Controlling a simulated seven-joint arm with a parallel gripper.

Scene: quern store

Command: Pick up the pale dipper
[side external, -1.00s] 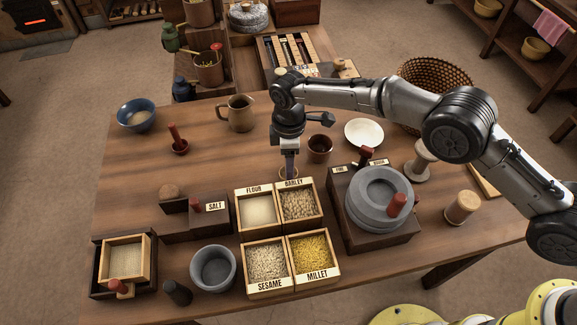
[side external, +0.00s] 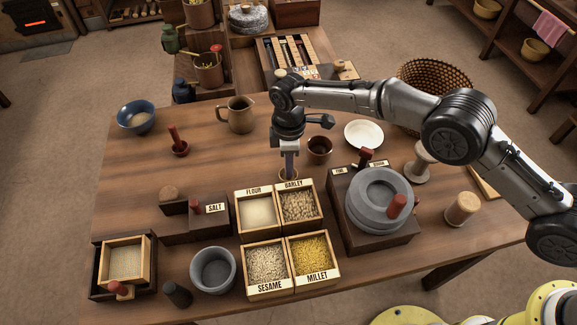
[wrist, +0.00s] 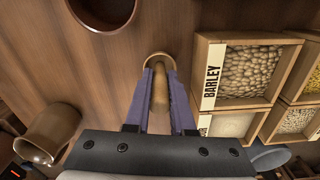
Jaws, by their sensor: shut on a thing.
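The pale dipper (wrist: 160,92) is light wood, with its handle standing between my fingers and its round bowl at their tips in the wrist view. In the side view its bowl (side external: 288,176) shows as a small pale ring just behind the barley box (side external: 299,204). My gripper (wrist: 159,72) points down and is shut on the handle; it also shows in the side view (side external: 289,171). The fingers hide part of the dipper. The bowl appears at table level; I cannot tell whether it touches the wood.
A dark red-brown cup (side external: 319,149) stands close behind on the right, and a brown jug (side external: 238,114) at the back left. Flour (side external: 257,212), sesame (side external: 267,266) and millet (side external: 312,257) boxes adjoin the barley. A stone quern (side external: 379,200) is to the right. The table's left middle is fairly clear.

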